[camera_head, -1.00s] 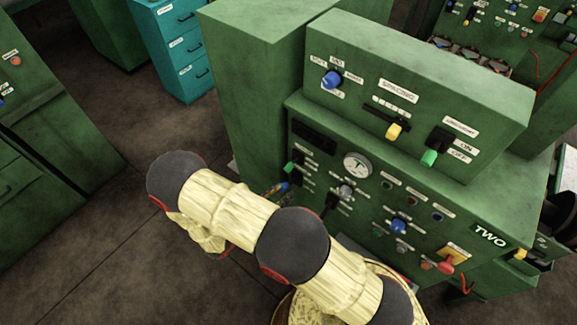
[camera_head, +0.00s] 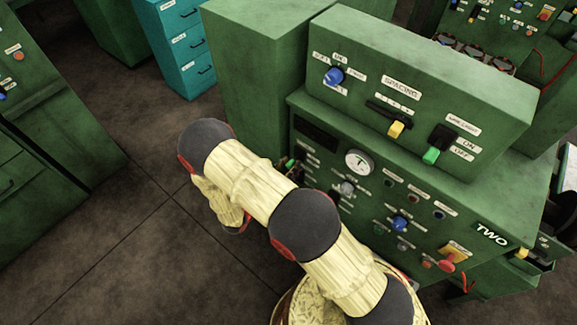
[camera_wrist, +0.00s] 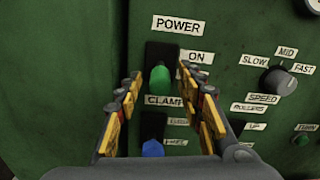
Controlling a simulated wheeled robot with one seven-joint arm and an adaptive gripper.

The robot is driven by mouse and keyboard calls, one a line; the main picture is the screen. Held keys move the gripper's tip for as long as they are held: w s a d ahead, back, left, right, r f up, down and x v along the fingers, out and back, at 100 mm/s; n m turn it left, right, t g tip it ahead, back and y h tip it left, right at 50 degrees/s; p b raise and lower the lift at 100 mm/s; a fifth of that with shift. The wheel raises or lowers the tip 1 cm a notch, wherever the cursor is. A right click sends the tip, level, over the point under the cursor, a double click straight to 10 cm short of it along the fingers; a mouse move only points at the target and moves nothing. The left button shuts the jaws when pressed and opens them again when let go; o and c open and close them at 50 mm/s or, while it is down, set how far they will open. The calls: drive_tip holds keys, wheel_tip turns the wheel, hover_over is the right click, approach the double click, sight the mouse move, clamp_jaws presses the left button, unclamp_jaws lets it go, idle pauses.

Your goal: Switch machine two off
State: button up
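Machine two (camera_head: 475,205) is a green cabinet with "TWO" on its front panel. In the wrist view, its POWER switch (camera_wrist: 160,78) has a green lever in a black slot, with an "ON" label (camera_wrist: 198,58) at the upper right. In the head view my arm hides the gripper, and the power switch (camera_head: 289,164) shows only partly beside the arm.
A blue CLAMP lever (camera_wrist: 153,148) sits just below the power switch, between the fingers. A speed knob (camera_wrist: 279,81) is to the right. A red button (camera_head: 447,265) on yellow is low on the panel. Another green-tipped ON/OFF switch (camera_head: 431,156) is on the upper box.

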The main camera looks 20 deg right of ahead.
clamp_jaws()
idle(0.5)
